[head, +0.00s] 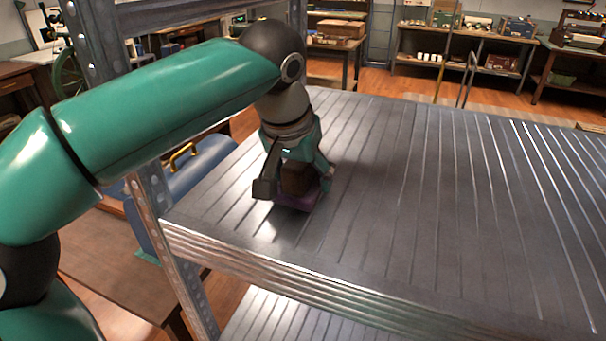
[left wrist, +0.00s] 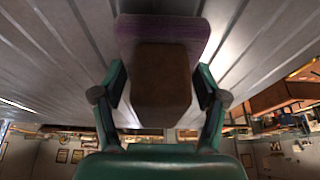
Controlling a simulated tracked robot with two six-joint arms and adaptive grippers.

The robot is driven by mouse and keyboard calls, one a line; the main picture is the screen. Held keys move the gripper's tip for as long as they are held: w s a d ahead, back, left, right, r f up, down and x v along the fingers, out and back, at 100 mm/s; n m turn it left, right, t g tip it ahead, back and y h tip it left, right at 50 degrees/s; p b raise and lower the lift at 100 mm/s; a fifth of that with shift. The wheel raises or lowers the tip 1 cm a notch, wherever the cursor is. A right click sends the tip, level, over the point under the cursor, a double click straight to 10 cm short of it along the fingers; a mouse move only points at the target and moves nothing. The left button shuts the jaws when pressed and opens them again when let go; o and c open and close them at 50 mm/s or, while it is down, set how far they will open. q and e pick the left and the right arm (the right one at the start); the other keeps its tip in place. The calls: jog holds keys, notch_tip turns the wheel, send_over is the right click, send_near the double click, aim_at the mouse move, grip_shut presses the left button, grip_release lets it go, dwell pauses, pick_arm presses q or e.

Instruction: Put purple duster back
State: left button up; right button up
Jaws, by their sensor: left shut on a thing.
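The purple duster (head: 296,199) has a brown block-shaped upper part and a purple base. It is at the left end of the grey metal shelf (head: 420,200), with its purple side down at the shelf surface; I cannot tell whether it touches. My left gripper (head: 292,180) is shut on the brown part from above. In the left wrist view the brown part (left wrist: 162,85) sits between the two fingers, and the purple base (left wrist: 190,32) shows beyond it against the ribbed metal. My right gripper is not in view.
The shelf top is bare to the right of the duster. A metal upright (head: 160,220) stands at the shelf's front left corner. A blue case with a yellow handle (head: 183,152) is below left. Benches with boxes (head: 470,40) stand far back.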

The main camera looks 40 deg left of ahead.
aim_at(295, 165)
pick_arm(q)
jog(key=shift+f, duration=0.2)
jog(key=o, duration=1.2)
jog(key=shift+r, duration=0.1)
jog(key=shift+r, duration=0.2)
jog(key=p+v, duration=0.1)
jog(key=v, duration=0.6)
jog(key=shift+s+r, duration=0.1)
jog(key=shift+s, duration=0.1)
